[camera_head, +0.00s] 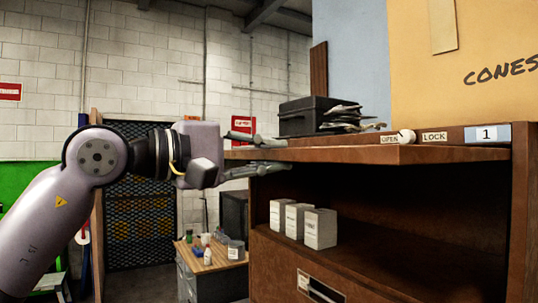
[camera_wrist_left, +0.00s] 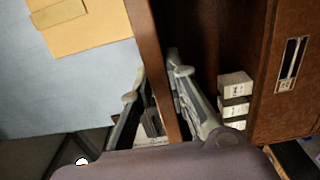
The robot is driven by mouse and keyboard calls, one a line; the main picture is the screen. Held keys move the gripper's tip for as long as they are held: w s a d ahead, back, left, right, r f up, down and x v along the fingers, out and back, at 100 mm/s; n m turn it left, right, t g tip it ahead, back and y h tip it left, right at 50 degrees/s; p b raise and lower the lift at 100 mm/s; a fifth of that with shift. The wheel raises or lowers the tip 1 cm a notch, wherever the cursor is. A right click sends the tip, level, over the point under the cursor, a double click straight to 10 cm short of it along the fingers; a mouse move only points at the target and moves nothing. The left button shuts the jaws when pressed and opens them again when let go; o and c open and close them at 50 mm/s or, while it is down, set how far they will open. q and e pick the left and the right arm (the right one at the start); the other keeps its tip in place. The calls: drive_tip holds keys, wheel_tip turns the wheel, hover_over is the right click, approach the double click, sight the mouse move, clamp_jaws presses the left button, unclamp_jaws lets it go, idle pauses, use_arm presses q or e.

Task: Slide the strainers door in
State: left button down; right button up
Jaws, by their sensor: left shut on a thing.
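The brown door panel (camera_head: 400,154) lies about level at the top of an open wooden compartment (camera_head: 400,258), jutting out at its front. I take it to be the strainers door. My left gripper (camera_head: 285,154) has one finger above and one below the panel's left end and is shut on it. In the left wrist view, the panel (camera_wrist_left: 148,50) runs between the fingers of my left gripper (camera_wrist_left: 160,85). How far the panel reaches into the cabinet is hidden. My right gripper is in neither view.
Several grey-white boxes (camera_head: 320,229) stand inside the compartment. Above are a knob (camera_head: 405,137) between OPEN and LOCK labels, a plate marked 1 (camera_head: 487,133), a black box (camera_head: 305,115) and a CONES carton (camera_head: 470,60). A low workbench (camera_head: 210,258) stands behind at left.

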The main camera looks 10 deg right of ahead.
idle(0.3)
use_arm(q)
drive_tip(key=shift+w+d+r+p, duration=0.2)
drive_tip(key=shift+d+p, duration=0.3)
drive_tip(key=shift+d, duration=0.05)
drive_tip(key=p+x, duration=0.1)
drive_tip(key=x, duration=0.2)
drive_tip(key=shift+d+f, duration=0.1)
drive_tip(key=shift+d, duration=0.25)
drive_tip(key=shift+w+d+p, duration=0.35)
drive_tip(key=shift+d, duration=0.4)
drive_tip(key=shift+w+d, duration=0.1)
drive_tip(key=shift+d, duration=0.1)
